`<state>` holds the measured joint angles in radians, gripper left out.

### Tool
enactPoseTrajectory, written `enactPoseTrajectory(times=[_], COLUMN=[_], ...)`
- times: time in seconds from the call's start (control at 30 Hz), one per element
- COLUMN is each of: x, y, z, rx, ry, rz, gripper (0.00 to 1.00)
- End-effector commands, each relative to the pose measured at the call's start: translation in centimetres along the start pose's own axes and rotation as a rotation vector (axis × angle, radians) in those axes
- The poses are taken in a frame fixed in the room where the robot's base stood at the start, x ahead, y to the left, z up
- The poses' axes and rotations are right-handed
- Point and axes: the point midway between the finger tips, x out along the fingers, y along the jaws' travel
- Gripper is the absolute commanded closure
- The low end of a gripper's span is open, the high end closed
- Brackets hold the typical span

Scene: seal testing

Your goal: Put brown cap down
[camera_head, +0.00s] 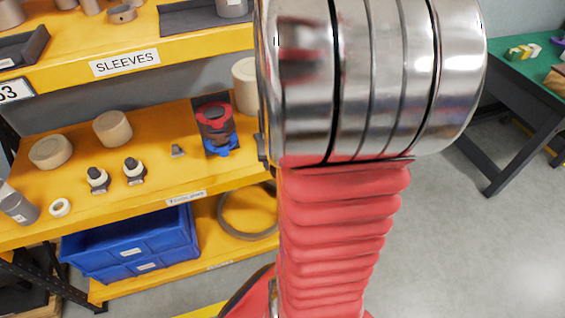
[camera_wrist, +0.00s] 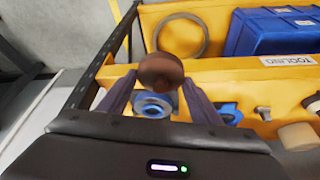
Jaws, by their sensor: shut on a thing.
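In the wrist view, a round brown cap (camera_wrist: 161,71) sits between the tips of my gripper (camera_wrist: 159,82), which is shut on it. Under the cap, a blue part with a metal ring (camera_wrist: 153,105) stands on the yellow shelf (camera_wrist: 230,72). The cap overlaps this part's edge in the picture, and I cannot tell whether they touch. In the head view, my arm hides the gripper and the cap.
In the head view, a red and black cylinder (camera_head: 213,117) with a blue base stands on the middle shelf, near beige cylinders (camera_head: 112,128) and small fittings (camera_head: 97,180). Blue bins (camera_head: 135,245) and a large ring (camera_head: 233,228) lie below. A green table (camera_head: 535,65) stands right.

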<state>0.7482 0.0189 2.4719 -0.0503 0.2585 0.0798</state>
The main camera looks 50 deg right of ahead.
Motion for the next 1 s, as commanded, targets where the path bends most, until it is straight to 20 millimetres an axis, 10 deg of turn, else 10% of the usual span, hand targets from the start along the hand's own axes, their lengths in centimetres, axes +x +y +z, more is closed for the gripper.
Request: enactPoseTrajectory(times=[0.47,1.0], x=[0.2,-0.6], y=[-3.4,-21.0], z=[-1.2,-2.9], rx=[-0.074,-0.416], ry=[0.001,0.001], rz=[-0.030,-0.171], gripper=[0.63,0.63])
